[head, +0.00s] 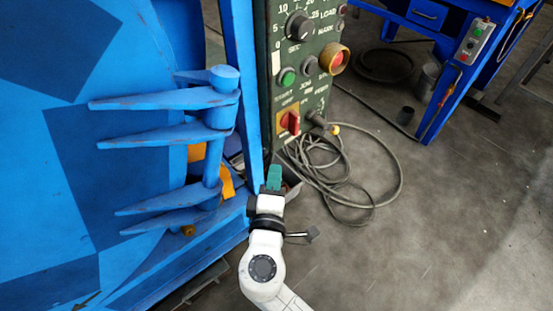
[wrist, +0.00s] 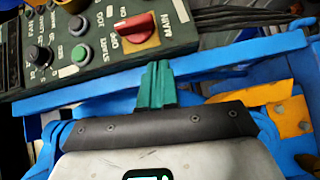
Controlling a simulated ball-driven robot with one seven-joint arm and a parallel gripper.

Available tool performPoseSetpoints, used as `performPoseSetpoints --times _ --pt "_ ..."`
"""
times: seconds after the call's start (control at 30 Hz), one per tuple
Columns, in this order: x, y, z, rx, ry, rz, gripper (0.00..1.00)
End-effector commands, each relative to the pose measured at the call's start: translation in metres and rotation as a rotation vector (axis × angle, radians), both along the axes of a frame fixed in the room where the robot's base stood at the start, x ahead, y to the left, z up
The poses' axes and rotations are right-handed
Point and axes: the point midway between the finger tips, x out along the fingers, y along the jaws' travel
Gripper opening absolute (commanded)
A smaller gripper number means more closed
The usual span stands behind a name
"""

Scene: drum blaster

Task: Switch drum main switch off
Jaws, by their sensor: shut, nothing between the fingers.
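The main switch is a red rotary knob (head: 290,122) on a yellow plate, low on the dark green control panel (head: 312,75). In the wrist view the red knob (wrist: 137,29) is at the upper middle, with MAIN lettered beside it. I cannot tell its setting for sure. My gripper (head: 273,172) has green fingers, shut and empty, just below the panel's lower end in the head view. In the wrist view the closed fingers (wrist: 157,68) point up toward the knob, with a visible gap between the fingertips and the knob.
A blue frame bar (wrist: 230,55) runs between gripper and panel in the wrist view. The blue drum door with its hinge arms (head: 165,100) is at left. A green start button (head: 287,77) and a red mushroom button (head: 338,58) are nearby. Coiled cable (head: 365,205) lies on the floor.

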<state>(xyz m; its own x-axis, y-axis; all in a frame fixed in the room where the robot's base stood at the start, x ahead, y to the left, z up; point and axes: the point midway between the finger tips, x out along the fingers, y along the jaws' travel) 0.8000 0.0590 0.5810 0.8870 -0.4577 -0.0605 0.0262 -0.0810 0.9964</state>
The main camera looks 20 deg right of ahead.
Motion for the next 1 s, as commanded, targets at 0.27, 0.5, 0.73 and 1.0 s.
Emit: performPoseSetpoints --times 0.27,0.5,0.73,1.0 --pt "-0.028 0.014 0.002 0.000 0.000 0.000 0.00" --pt "-0.031 0.016 0.002 0.000 -0.001 0.000 0.00" --pt "-0.030 0.015 0.002 0.000 -0.001 0.000 0.00" --pt "-0.032 0.005 -0.001 0.026 0.011 -0.025 0.00"
